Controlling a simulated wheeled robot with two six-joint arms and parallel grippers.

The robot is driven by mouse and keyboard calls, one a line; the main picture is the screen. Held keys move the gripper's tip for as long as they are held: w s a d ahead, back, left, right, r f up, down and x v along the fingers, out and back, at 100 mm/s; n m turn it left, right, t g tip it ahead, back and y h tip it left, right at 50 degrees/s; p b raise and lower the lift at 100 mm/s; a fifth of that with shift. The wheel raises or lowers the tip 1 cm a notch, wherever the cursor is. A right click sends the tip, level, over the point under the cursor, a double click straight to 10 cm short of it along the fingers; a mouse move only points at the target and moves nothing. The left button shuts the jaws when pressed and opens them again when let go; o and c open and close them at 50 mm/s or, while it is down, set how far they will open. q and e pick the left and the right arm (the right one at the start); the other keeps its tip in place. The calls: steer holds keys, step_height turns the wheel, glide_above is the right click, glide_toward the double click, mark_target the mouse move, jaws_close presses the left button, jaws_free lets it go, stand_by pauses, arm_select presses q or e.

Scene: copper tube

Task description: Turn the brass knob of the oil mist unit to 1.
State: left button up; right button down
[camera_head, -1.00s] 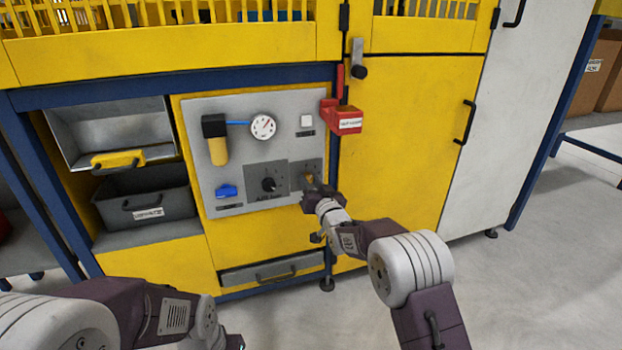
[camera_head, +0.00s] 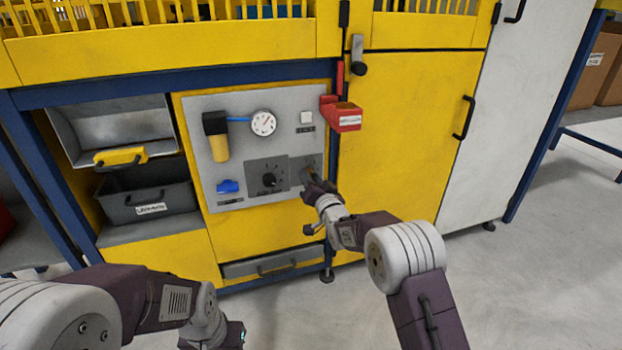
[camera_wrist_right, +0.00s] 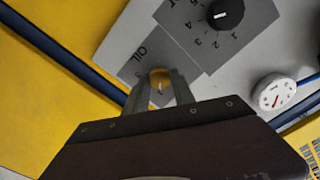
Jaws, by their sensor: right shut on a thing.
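The brass knob (camera_wrist_right: 160,77) shows in the right wrist view on a grey plate marked "OIL" (camera_wrist_right: 139,58), on the light grey panel (camera_head: 236,106). My right gripper (camera_wrist_right: 159,92) has its two fingers on either side of the knob and is shut on it. In the head view my right gripper (camera_head: 308,180) is at the panel's lower right and hides the knob. The number that the knob points at cannot be read. My left gripper (camera_head: 232,336) is low at the bottom of the head view, away from the panel; its jaws cannot be made out.
A black numbered dial (camera_head: 269,179) sits left of the knob. A gauge (camera_head: 263,123), a yellow-and-black filter unit (camera_head: 217,137) and a blue valve (camera_head: 228,186) are on the same panel. The floor in front is clear.

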steer(key=shift+f, duration=0.1)
steer(key=c, duration=1.1)
jaws_free()
steer(key=shift+o, duration=0.2)
